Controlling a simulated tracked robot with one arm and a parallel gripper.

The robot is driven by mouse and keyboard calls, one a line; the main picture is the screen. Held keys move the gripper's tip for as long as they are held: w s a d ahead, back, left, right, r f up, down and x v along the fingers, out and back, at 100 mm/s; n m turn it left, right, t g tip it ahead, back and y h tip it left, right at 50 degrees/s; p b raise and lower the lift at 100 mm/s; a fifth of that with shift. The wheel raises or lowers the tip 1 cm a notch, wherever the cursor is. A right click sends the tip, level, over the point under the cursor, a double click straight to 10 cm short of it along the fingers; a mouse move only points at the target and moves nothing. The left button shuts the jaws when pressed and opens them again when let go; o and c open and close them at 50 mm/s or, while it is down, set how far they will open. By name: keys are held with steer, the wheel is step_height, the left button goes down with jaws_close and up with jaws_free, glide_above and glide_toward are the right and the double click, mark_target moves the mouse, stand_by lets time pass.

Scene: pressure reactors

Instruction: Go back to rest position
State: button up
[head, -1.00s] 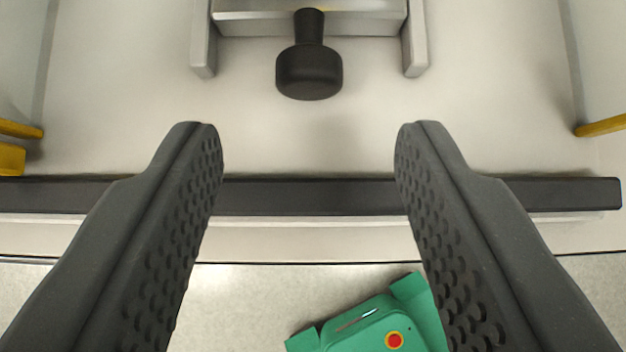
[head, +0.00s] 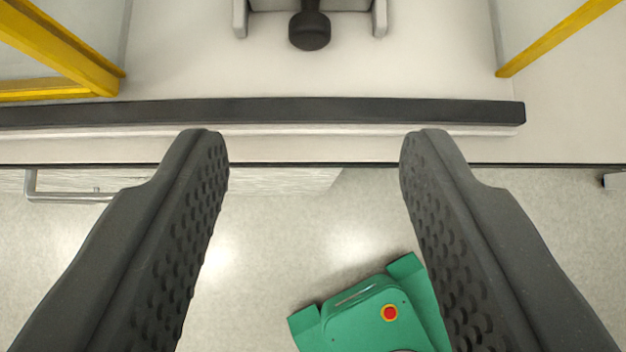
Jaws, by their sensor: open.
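My gripper (head: 314,140) is open and empty. Its two dark, textured fingers stand wide apart, with nothing between the tips except the pale table front and floor behind. A black knob (head: 310,31) on a short stem sits at the top centre, ahead of the fingertips and apart from them. It is on a grey metal fixture (head: 340,5) with two side posts, partly cut off by the top edge.
A dark bar (head: 300,111) runs along the front of the pale work surface (head: 420,60). Yellow frame bars (head: 55,45) stand at the upper left, and another yellow bar (head: 560,35) at the upper right. My green base with a red button shows below. The floor (head: 260,240) looks clear.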

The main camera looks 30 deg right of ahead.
steer(key=a+r+n+t+y, duration=0.1)
steer(key=a+r+n+t, duration=0.15)
steer(key=r, duration=0.75)
steer(key=a+r+n+t+y, duration=0.1)
steer(key=a+r+y, duration=0.15)
steer(key=r, duration=0.65)
steer(key=s+d+r+n+t, duration=0.1)
steer(key=s+d+r+t, duration=0.1)
steer(key=r, duration=0.9)
steer(key=s+d+r+n+t+p, duration=0.1)
steer(key=s+r, duration=0.3)
steer(key=r, duration=0.7)
steer(key=shift+d+r+t, duration=0.2)
steer(key=shift+d+t, duration=0.25)
steer(key=shift+d, duration=0.4)
